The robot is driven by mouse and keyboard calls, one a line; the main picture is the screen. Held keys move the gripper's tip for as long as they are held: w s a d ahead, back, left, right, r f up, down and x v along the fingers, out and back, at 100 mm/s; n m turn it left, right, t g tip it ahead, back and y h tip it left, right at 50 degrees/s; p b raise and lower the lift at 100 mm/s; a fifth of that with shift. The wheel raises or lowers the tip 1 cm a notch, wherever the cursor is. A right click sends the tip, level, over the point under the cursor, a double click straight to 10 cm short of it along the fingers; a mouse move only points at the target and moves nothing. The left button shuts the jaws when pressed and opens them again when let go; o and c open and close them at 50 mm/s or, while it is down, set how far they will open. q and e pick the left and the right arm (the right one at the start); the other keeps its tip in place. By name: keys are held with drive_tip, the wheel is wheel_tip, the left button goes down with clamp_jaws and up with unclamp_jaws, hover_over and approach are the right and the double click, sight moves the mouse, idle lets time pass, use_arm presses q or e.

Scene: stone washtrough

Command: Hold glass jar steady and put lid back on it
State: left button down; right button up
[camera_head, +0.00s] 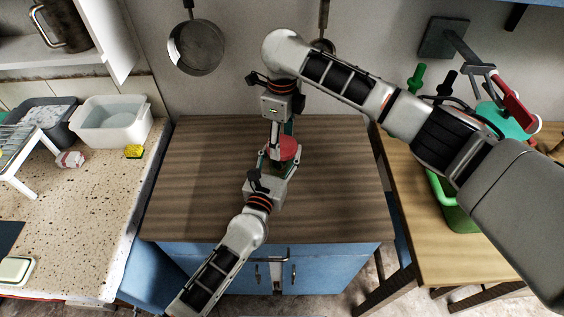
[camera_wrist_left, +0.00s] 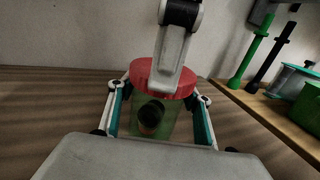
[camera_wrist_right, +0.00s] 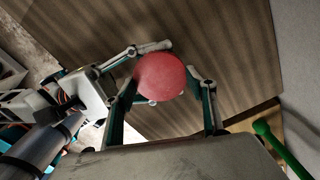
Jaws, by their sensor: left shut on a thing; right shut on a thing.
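The greenish see-through glass jar (camera_wrist_left: 165,125) stands upright on the brown wooden worktop, with a dark round thing seen in or through it. My left gripper (camera_head: 276,168) is shut on the jar, one finger on each side of it. The red round lid (camera_head: 289,149) is at the jar's mouth, and it also shows in the left wrist view (camera_wrist_left: 150,78). I cannot tell whether it is fully seated. My right gripper (camera_head: 283,141) is above it, shut on the lid, which shows between its fingers in the right wrist view (camera_wrist_right: 161,76).
The worktop (camera_head: 205,185) around the jar is clear. A stone counter (camera_head: 75,220) at left holds a white basin (camera_head: 112,122) and a yellow sponge (camera_head: 134,152). A wooden bench (camera_head: 450,265) at right holds a green crate (camera_head: 457,212). A pan (camera_head: 195,48) hangs behind.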

drive_tip(key=m, duration=1.3)
drive_tip(key=shift+m, duration=0.3)
drive_tip(key=m, duration=2.4)
drive_tip(key=shift+f+m, duration=0.1)
drive_tip(key=shift+m, duration=0.3)
drive_tip(key=m, duration=1.2)
